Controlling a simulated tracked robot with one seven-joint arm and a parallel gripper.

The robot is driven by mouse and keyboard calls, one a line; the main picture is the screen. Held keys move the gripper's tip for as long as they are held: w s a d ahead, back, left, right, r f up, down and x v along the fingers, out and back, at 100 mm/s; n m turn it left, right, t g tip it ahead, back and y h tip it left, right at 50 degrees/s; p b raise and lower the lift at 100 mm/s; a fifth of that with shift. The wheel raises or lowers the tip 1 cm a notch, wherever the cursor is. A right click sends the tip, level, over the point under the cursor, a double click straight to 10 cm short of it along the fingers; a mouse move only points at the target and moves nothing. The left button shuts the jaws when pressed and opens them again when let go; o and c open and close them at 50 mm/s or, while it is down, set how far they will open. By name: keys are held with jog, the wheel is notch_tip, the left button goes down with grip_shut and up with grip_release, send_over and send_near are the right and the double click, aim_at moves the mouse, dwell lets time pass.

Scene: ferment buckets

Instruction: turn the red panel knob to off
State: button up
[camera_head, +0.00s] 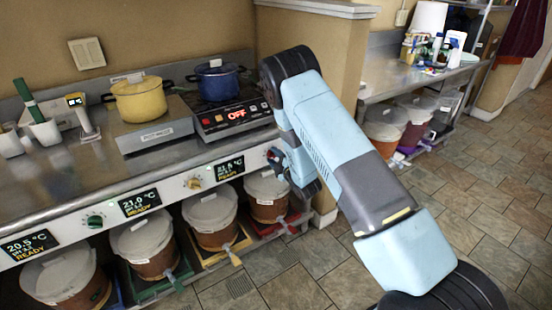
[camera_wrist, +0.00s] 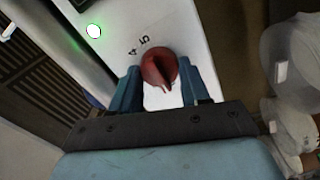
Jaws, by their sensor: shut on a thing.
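The red panel knob (camera_wrist: 158,68) sits on the white front panel (camera_wrist: 185,28) in the wrist view, with the printed numbers 4 and 5 beside it. Its pointer ridge is turned toward my gripper's palm. My gripper (camera_wrist: 160,85) has one blue finger on each side of the knob and is shut on it. In the head view my gripper (camera_head: 283,165) is at the right end of the panel, and my arm hides most of the knob there. A green light (camera_wrist: 93,31) glows on the panel near the numbers.
A green knob (camera_head: 95,221) and a yellow knob (camera_head: 193,183) are further left on the panel. Lidded buckets (camera_head: 212,216) stand on coloured trays below. Tiled floor at right is clear.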

dwell(0.4)
jog(key=o, duration=1)
jog(key=v, duration=1.3)
jog(key=shift+s+d+f, duration=0.1)
jog(key=shift+s+d, duration=0.15)
jog(key=shift+s, duration=0.05)
